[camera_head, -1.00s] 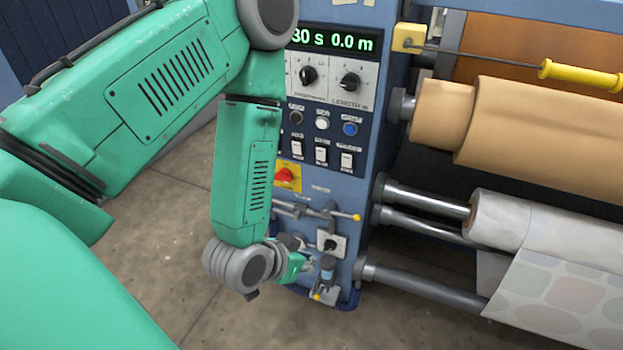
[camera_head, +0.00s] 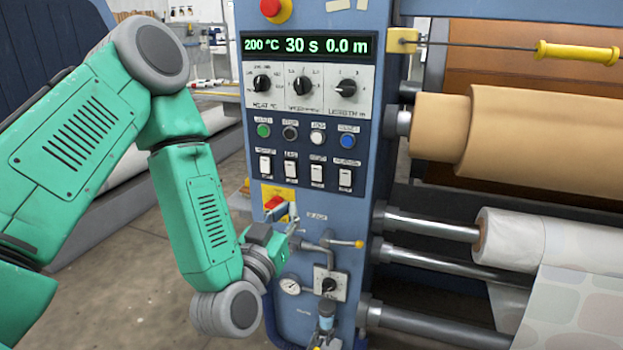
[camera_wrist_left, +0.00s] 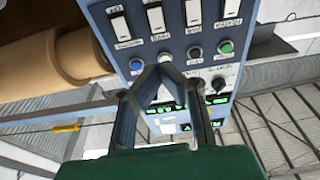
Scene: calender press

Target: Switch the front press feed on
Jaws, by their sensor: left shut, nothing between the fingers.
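The blue press control panel (camera_head: 309,110) faces me. Four white rocker switches stand in a row below the coloured buttons, the left one (camera_head: 265,166), two in the middle (camera_head: 291,170) and the right one (camera_head: 345,179). Their labels are too small to read. The rockers also show upside down in the left wrist view (camera_wrist_left: 155,19). My left gripper (camera_head: 290,232) is shut and empty, below the rockers and just under the red rotary switch (camera_head: 274,203). In the left wrist view its fingertips (camera_wrist_left: 159,74) point toward the panel. My right gripper is out of view.
A green button (camera_head: 263,131), dark, white and blue (camera_head: 347,141) buttons sit above the rockers, with three knobs higher up. A yellow-tipped lever (camera_head: 358,244) and a gauge (camera_head: 290,285) are close to the gripper. Rollers (camera_head: 545,140) fill the right side.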

